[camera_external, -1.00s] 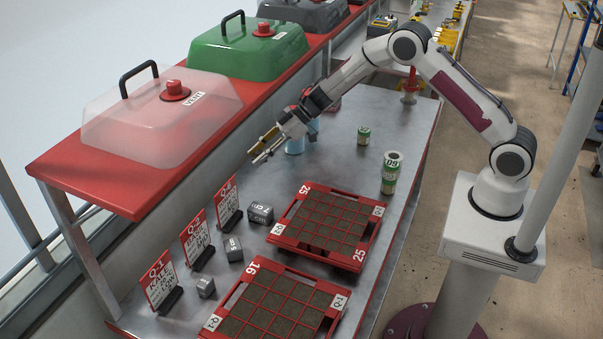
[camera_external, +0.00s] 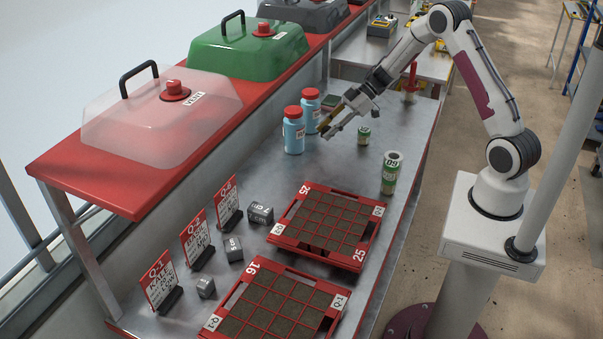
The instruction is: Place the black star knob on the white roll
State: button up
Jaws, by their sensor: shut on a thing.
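My gripper (camera_external: 328,127) is above the metal bench, just right of the blue bottles and left of a small green can. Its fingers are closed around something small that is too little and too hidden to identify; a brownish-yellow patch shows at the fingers. I cannot make out a black star knob anywhere. An upright green-and-white cylinder (camera_external: 390,176) with a pale ringed top stands on the bench to the right, apart from my gripper.
Two blue bottles with red caps (camera_external: 293,131) and a small green can (camera_external: 364,136) stand close to my gripper. Red-framed trays (camera_external: 283,237), grey blocks (camera_external: 261,213) and sign cards (camera_external: 228,202) fill the front. A red shelf with domed covers (camera_external: 250,50) runs along the left.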

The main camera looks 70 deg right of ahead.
jog(key=s+d+r, duration=0.2)
jog(key=s+d, duration=0.4)
jog(key=s, duration=0.6)
jog(key=r, duration=0.1)
send_over(394, 156)
jog(key=shift+r, duration=0.2)
jog(key=shift+f, duration=2.95)
jog(key=shift+f, duration=2.05)
jog(key=shift+f, duration=0.15)
jog(key=o, duration=1.1)
